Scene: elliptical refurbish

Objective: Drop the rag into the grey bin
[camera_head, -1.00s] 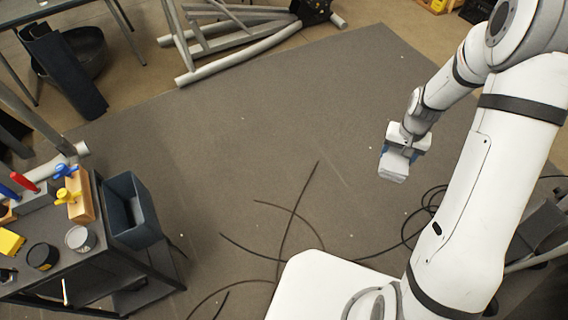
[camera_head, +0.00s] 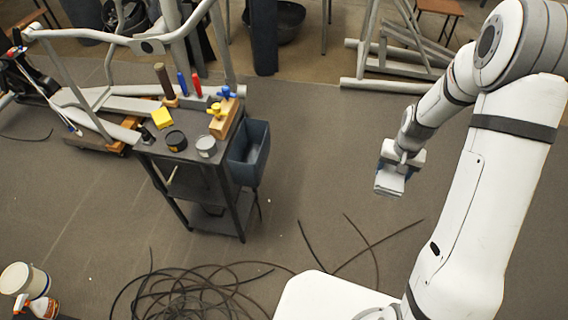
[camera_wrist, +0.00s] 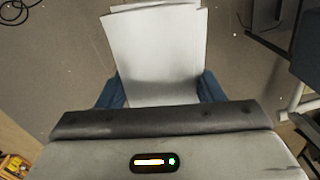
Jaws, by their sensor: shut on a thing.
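My gripper (camera_head: 394,172) is shut on the rag (camera_head: 389,185), a pale grey-white folded cloth, and holds it in the air over the floor at the right of the head view. In the wrist view the rag (camera_wrist: 156,48) sticks out between the blue fingers of my gripper (camera_wrist: 158,92). The grey bin (camera_head: 249,158) is an open, dark blue-grey box on the right side of a black cart, left of my gripper and well apart from it. Its inside is only partly visible.
Loose cables (camera_head: 195,290) lie on the floor in front. Floor between the bin and my gripper is clear.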

